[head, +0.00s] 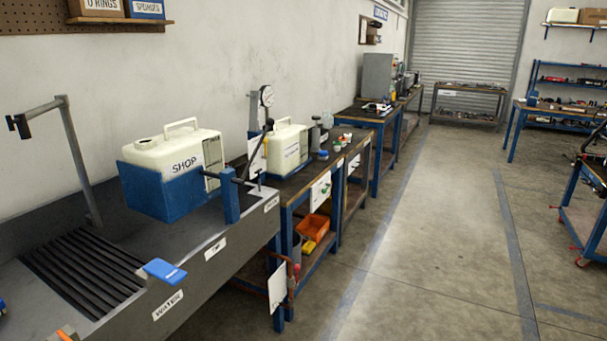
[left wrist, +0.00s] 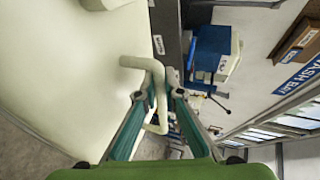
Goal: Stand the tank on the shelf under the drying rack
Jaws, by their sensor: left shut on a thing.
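In the left wrist view a large cream tank (left wrist: 65,70) fills the left side. My left gripper (left wrist: 157,97) is shut on its looped handle (left wrist: 136,63), with a finger on each side of the loop. The tank's underside is out of view. Neither of my grippers shows in the head view. There, a cream tank marked SHOP (head: 172,153) sits in a blue cradle (head: 163,192) on the grey wash bench. I cannot pick out a drying rack with a shelf under it for certain in either view.
The wash bench (head: 215,268) has black slats (head: 85,270) and a blue pad (head: 164,271). Another cream tank (head: 288,147) stands on the workbench beyond, near a dial gauge (head: 267,96). An orange bin (head: 312,227) is below. The floor aisle (head: 430,240) is clear.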

